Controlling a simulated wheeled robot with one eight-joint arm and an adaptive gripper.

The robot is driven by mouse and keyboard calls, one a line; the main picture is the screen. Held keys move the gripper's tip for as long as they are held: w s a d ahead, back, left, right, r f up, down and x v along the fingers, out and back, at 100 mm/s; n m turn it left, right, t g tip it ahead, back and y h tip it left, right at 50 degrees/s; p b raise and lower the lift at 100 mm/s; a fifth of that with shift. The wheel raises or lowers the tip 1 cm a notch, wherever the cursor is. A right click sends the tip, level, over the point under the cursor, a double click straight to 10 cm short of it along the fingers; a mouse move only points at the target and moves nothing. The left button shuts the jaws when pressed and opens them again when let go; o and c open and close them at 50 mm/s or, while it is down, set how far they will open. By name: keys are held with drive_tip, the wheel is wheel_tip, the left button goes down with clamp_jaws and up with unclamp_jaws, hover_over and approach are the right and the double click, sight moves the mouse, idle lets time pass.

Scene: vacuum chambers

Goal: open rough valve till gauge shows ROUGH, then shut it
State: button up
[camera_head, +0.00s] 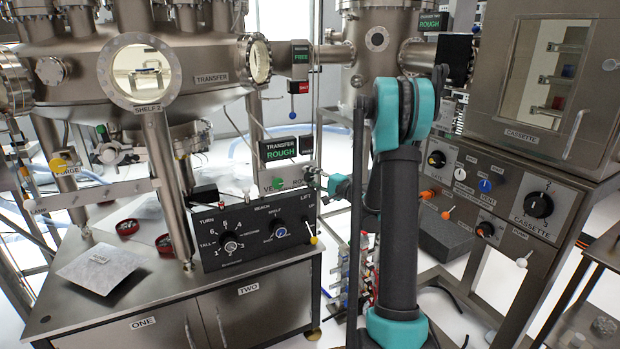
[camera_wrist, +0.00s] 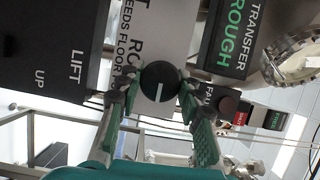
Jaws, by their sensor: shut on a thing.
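The rough valve knob (camera_wrist: 159,80) is round and black with a white pointer line, on a white panel (camera_wrist: 163,35) whose lettering is partly cut off. In the wrist view its line runs up and down in the picture. My gripper (camera_wrist: 160,92) is shut on this knob, one finger on each side. In the head view my gripper (camera_head: 318,180) reaches the panel's right end from the right, and the knob is too small to make out. The transfer gauge (camera_head: 284,149) reads ROUGH in green; it also shows sideways in the wrist view (camera_wrist: 232,40).
A black panel (camera_head: 258,232) with TURN, REACH and LIFT controls is just below the valve panel. A FREE display (camera_head: 301,60) hangs above. The cassette cabinet (camera_head: 545,95) stands right of my arm.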

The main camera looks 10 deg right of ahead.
idle(0.5)
drive_tip(key=o, duration=1.2)
drive_tip(key=v, duration=1.2)
